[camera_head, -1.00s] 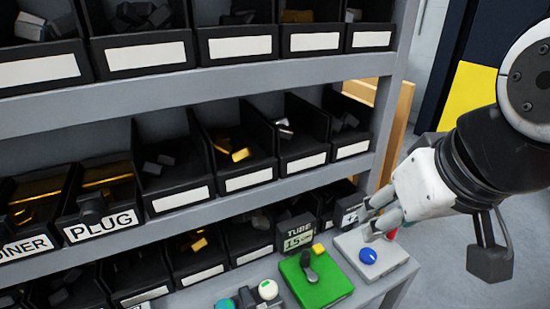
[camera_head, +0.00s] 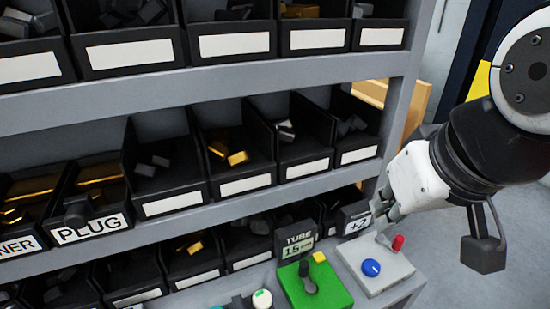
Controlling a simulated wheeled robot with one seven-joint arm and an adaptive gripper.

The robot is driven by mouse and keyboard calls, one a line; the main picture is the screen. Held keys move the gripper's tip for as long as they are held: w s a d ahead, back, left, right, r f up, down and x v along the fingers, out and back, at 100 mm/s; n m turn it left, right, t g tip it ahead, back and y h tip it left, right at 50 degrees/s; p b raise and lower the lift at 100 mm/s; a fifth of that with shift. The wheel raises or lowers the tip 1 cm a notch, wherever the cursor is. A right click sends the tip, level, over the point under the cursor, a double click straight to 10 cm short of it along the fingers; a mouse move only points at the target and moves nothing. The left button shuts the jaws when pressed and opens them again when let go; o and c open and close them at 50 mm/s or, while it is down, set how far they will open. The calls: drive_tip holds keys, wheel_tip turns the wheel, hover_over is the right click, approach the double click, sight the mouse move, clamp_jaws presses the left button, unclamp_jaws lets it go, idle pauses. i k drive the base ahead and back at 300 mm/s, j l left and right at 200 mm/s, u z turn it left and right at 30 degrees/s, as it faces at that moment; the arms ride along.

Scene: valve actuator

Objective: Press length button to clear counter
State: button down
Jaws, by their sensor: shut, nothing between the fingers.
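No button in the camera_head view carries a readable "length" label. A green box (camera_head: 327,290) on the low shelf has a black lever (camera_head: 307,278) and a yellow button (camera_head: 319,257). A dark display (camera_head: 298,246) behind it reads "TUBE" and 15. To its right, a grey box (camera_head: 392,268) bears a blue knob (camera_head: 371,268) and a red button (camera_head: 398,243). A small display (camera_head: 356,223) behind that box reads "+2". My gripper (camera_head: 381,218) is shut and empty, above the back of the grey box, left of the red button and beside the small display.
A grey rack (camera_head: 270,75) holds rows of black bins with metal parts. A white-topped button (camera_head: 262,299) shows at the bottom edge. Open floor (camera_head: 500,285) lies to the right.

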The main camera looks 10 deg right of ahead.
sight(319, 257)
drive_tip(key=u, duration=1.55)
drive_tip(key=k+l, duration=0.1)
drive_tip(key=k, duration=0.3)
drive_tip(key=k+l, duration=0.1)
drive_tip(key=k, duration=0.3)
